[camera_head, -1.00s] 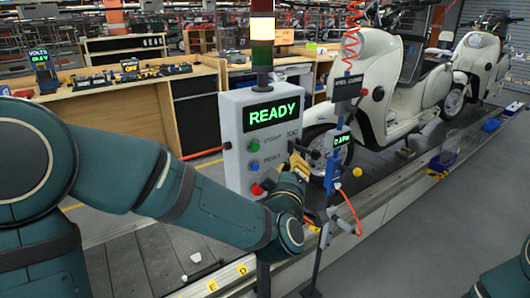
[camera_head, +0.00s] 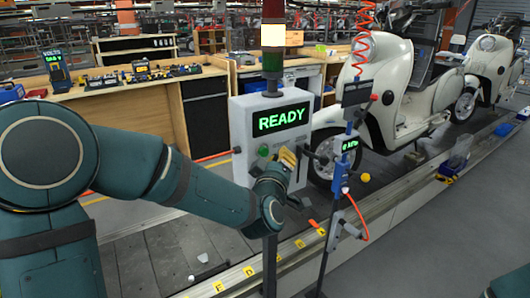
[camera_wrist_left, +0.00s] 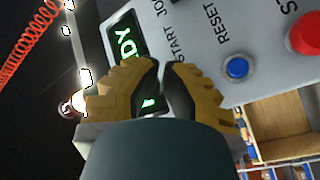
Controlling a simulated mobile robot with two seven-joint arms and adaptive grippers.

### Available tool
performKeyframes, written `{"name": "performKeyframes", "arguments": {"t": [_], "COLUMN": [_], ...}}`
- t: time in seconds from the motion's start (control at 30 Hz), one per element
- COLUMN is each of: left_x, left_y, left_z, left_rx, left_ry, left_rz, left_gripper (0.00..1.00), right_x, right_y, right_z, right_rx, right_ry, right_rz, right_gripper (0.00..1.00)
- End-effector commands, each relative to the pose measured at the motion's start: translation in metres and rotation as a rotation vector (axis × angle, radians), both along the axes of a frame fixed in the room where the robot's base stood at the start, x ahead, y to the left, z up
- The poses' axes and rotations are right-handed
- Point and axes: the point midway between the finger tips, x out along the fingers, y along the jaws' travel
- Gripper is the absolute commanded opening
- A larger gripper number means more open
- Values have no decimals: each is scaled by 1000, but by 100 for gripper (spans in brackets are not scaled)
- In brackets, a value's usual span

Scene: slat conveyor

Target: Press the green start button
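The grey control box (camera_head: 297,146) shows a lit READY display (camera_head: 281,119). The green start button (camera_head: 264,150) shows just left of my left gripper (camera_head: 286,158) in the head view. In the left wrist view, the two tan fingers of the left gripper (camera_wrist_left: 160,65) have their dark tips almost together, with nothing seen between them. They lie over the panel beside the START label (camera_wrist_left: 178,40), and the green button is hidden there. I cannot tell whether they touch the panel. The blue reset button (camera_wrist_left: 237,68) and red stop button (camera_wrist_left: 304,35) are clear. My right gripper is out of view.
A tool stand (camera_head: 340,170) with a coiled red hose (camera_head: 366,32) stands right of the box. White scooters (camera_head: 395,90) stand on the conveyor behind. A wooden workbench (camera_head: 150,110) is at the back left.

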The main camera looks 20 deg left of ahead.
Motion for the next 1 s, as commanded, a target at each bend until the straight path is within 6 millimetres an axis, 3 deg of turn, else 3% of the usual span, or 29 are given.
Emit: {"name": "performKeyframes", "arguments": {"t": [0.23,1.0], "left_x": [8,9], "left_y": [11,12], "left_z": [-1,0], "left_rx": [-1,0], "left_ry": [0,0], "left_rz": [1,1], "left_gripper": [0,0], "right_x": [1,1], "right_y": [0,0], "right_z": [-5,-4], "right_rx": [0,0], "right_ry": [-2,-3], "right_rz": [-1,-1], "right_gripper": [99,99]}}
